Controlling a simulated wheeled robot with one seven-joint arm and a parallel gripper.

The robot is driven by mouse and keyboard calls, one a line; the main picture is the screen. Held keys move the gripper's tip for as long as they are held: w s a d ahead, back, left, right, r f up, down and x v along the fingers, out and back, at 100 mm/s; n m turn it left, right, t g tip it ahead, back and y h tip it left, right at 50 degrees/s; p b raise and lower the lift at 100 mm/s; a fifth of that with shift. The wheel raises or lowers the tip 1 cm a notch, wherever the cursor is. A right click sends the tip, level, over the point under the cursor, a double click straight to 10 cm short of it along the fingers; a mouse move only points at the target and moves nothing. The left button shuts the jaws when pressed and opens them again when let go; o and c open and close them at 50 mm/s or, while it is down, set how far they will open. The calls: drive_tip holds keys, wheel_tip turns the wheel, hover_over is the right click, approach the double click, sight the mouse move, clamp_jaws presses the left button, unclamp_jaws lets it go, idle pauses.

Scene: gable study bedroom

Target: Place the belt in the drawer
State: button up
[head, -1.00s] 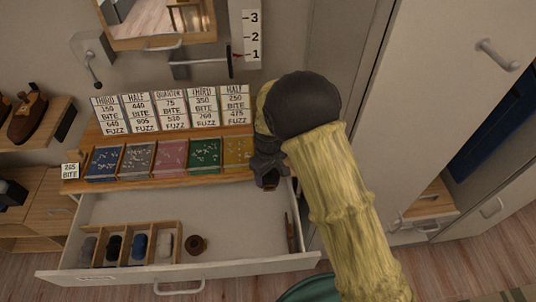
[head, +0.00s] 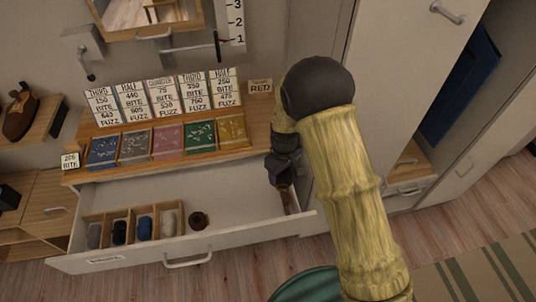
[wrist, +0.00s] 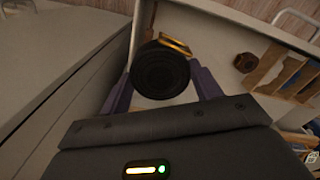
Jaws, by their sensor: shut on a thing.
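The belt (wrist: 160,72) is a dark round coil with a gold buckle in the wrist view. My gripper (wrist: 160,84) is shut on it, one purple finger on each side. The drawer (head: 232,208) is pulled out, white inside, under the counter. In the head view my gripper (head: 284,178) is over the drawer's right end, pointing down. The belt is hard to make out there against the dark gripper. The wrist view shows the belt in front of the drawer's side wall (wrist: 138,28) and inner floor. Its height above the floor cannot be told.
A wooden divider (head: 129,226) with several rolled cloths fills the drawer's left part, and a brown coil (head: 198,221) lies beside it. A narrow brown item (head: 287,202) lies by the right wall. Between them the floor is bare. A tall white cabinet (head: 405,70) stands right.

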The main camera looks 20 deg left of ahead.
drive_tip(key=d+f+m, duration=0.3)
drive_tip(key=d+m, duration=0.2)
drive_tip(key=d, duration=2.1)
drive_tip(key=shift+s+d+m, duration=0.15)
drive_tip(key=shift+d+m, duration=0.15)
